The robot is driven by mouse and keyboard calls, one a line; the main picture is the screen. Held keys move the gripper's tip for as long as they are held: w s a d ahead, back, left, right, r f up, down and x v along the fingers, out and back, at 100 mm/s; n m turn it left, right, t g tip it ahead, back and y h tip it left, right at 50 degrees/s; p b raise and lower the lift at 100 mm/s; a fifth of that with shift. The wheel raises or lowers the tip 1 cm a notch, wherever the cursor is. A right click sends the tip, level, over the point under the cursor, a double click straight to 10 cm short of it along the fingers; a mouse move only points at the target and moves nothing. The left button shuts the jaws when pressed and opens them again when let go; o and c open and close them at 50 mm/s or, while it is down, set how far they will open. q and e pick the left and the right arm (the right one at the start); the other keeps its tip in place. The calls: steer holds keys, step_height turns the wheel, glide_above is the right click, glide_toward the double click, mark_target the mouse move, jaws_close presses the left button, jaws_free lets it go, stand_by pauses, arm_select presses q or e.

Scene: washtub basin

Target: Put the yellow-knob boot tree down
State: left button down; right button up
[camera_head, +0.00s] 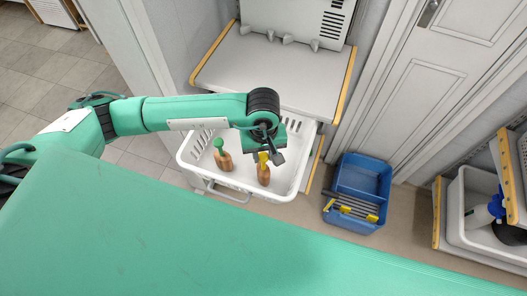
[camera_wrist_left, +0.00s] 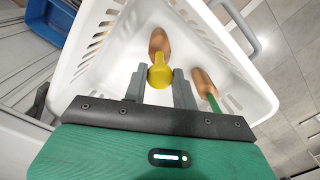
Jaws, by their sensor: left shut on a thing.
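The yellow-knob boot tree (camera_head: 264,174) has a brown wooden body and a yellow knob. It is in the white basket (camera_head: 192,164), under my left gripper (camera_head: 268,157). In the left wrist view its yellow knob (camera_wrist_left: 160,76) lies between the two fingers of my left gripper (camera_wrist_left: 160,84), which is shut on it. The wooden body points away from the gripper, toward the basket's floor; I cannot tell whether it touches the floor. A second boot tree with a green knob (camera_head: 222,158) stands in the basket to the left. My right gripper is not in view.
A blue crate (camera_head: 375,172) with grey bars and yellow pieces stands on the floor to the right of the basket. A white shelf unit (camera_head: 265,70) is behind the basket. A white tub (camera_head: 462,215) with bottles sits at the far right.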

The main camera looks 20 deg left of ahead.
arm_select(q)
steer(key=c, duration=1.1)
jaws_free()
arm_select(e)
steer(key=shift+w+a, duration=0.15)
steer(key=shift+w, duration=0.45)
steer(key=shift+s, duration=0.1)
